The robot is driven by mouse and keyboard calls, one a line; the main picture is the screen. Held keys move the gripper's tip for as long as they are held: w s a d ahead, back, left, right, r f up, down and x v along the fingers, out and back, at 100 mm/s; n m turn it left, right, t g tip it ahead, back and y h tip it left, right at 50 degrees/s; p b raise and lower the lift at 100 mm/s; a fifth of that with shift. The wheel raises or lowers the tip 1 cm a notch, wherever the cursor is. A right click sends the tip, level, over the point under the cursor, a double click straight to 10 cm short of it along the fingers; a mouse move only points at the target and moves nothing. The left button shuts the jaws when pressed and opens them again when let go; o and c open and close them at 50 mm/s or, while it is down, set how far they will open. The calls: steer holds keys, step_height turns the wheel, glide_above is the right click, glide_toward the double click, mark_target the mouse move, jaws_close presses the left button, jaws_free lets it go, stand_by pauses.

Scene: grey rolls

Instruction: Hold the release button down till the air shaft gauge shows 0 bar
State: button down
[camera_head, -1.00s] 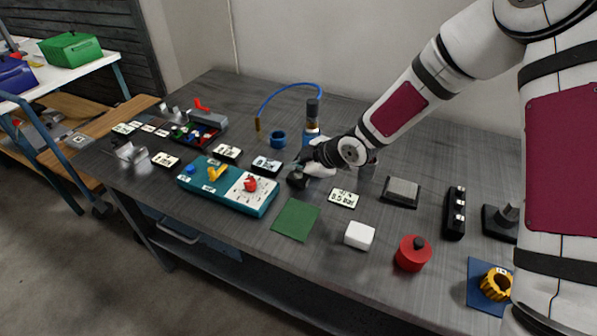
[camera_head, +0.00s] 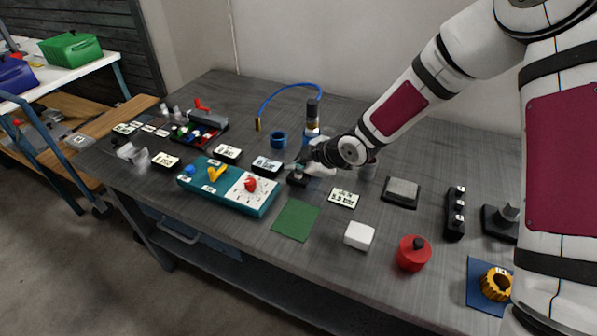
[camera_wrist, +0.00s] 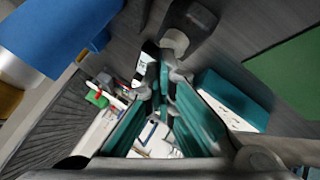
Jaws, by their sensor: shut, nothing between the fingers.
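A small black block (camera_head: 297,180), which looks like the release button's housing, stands on the grey table behind the green mat. My gripper (camera_head: 298,168) is shut and empty, its fingertips just above this block. I cannot tell whether they touch it. The arm reaches in from the right. In the wrist view my teal fingers (camera_wrist: 157,88) are together, and a dark block with a grey round part (camera_wrist: 175,42) shows beyond them, blurred. A white readout card (camera_head: 343,198) lies right of the block. Its lower line looks like a bar value, but its digits are too small to read surely.
A teal panel (camera_head: 265,205) with a yellow lever (camera_head: 216,173) and red knob (camera_head: 250,184) lies left. The green mat (camera_head: 296,220), white block (camera_head: 359,235) and red pot (camera_head: 412,254) are in front. A blue-hosed cylinder (camera_head: 312,120) stands behind.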

mark_target(297, 175)
steer(key=shift+r+p, duration=0.55)
steer(key=shift+r, duration=0.3)
steer(key=shift+r+p, duration=1.85)
steer(key=shift+r, duration=0.65)
